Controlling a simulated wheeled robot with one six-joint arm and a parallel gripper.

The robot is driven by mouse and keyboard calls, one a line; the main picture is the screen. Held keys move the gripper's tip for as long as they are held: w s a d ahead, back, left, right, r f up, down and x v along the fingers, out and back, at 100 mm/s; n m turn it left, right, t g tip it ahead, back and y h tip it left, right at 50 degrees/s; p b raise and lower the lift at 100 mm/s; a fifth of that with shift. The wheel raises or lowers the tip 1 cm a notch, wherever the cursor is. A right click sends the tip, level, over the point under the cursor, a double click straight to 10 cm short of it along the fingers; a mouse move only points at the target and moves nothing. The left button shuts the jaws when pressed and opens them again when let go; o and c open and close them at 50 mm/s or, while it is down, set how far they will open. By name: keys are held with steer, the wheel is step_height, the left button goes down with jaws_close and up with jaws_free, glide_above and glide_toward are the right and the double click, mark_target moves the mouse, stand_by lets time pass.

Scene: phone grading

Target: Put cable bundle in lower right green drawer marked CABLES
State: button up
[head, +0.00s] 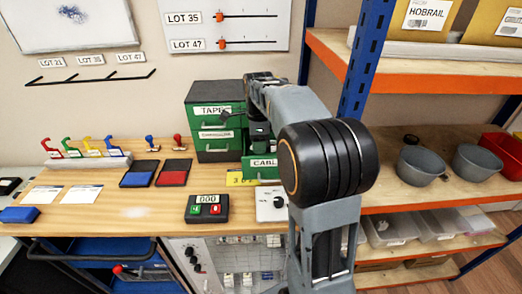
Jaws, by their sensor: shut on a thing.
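The green drawer cabinet (222,93) stands at the back of the workbench, with a drawer labelled TAPE at its upper left. The lower right drawer (264,169), with a label starting CABL, sticks out toward me. My gripper (259,133) points down just above this drawer, in front of the cabinet. It is shut on a small dark thing, which seems to be the cable bundle, though its shape is not clear. No cable bundle shows elsewhere. My arm hides the cabinet's right side and much of the drawer's inside.
Blue (139,174) and red (173,172) pads lie to the left. At right, an orange-edged shelf (440,200) with grey bowls (420,166) and a blue post (364,60) bound the room.

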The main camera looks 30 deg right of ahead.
steer(key=shift+w+d+f, duration=0.15)
steer(key=shift+d+f, duration=0.15)
steer(key=shift+f, duration=0.05)
steer(key=f, duration=0.3)
steer(key=shift+w+d, duration=0.15)
steer(key=shift+d, duration=0.2)
steer(key=shift+f, duration=0.45)
steer(key=shift+f, duration=0.1)
steer(key=shift+f, duration=0.4)
steer(key=shift+f, duration=0.1)
